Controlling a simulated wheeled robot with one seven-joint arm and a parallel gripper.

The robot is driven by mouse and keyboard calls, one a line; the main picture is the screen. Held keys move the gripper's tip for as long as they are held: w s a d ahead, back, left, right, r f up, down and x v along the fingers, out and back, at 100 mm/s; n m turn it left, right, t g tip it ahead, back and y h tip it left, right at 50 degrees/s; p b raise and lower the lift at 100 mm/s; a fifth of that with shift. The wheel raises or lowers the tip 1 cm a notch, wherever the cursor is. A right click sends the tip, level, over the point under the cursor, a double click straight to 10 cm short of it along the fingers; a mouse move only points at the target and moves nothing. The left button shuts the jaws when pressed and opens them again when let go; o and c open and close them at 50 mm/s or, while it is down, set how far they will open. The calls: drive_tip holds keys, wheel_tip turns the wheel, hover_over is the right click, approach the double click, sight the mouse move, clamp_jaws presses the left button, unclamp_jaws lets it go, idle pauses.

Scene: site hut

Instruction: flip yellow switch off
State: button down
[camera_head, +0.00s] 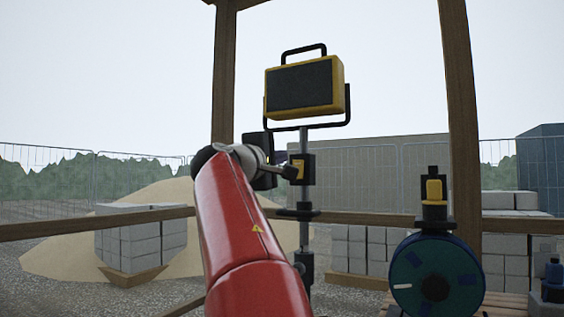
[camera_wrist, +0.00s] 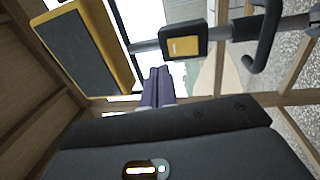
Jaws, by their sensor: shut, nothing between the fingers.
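The yellow switch (camera_head: 299,169) sits on a black box on the upright pole of a work lamp (camera_head: 305,87). In the wrist view the switch (camera_wrist: 183,46) is a yellow plate in a dark frame, and I cannot make out its on or off position. The lamp has a yellow case and a dark grey face; it also shows at the left of the wrist view (camera_wrist: 88,48). My gripper (camera_head: 281,156) is just left of the switch box, partly hidden by my arm. In the wrist view its purple fingers (camera_wrist: 157,73) are together and empty, apparently short of the switch.
Wooden posts (camera_head: 461,120) and a rail (camera_head: 370,222) frame the hut opening. A blue cable reel (camera_head: 435,283) stands at lower right with a yellow and black device (camera_head: 434,190) above it. Block stacks (camera_head: 140,240) and a sand heap lie outside. Open air surrounds the lamp.

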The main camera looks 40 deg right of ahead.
drive_tip(key=s+a+r+b, duration=0.1)
drive_tip(key=s+a, duration=0.2)
drive_tip(key=a, duration=0.4)
drive_tip(key=shift+a, duration=0.2)
drive_tip(key=shift+r, duration=0.1)
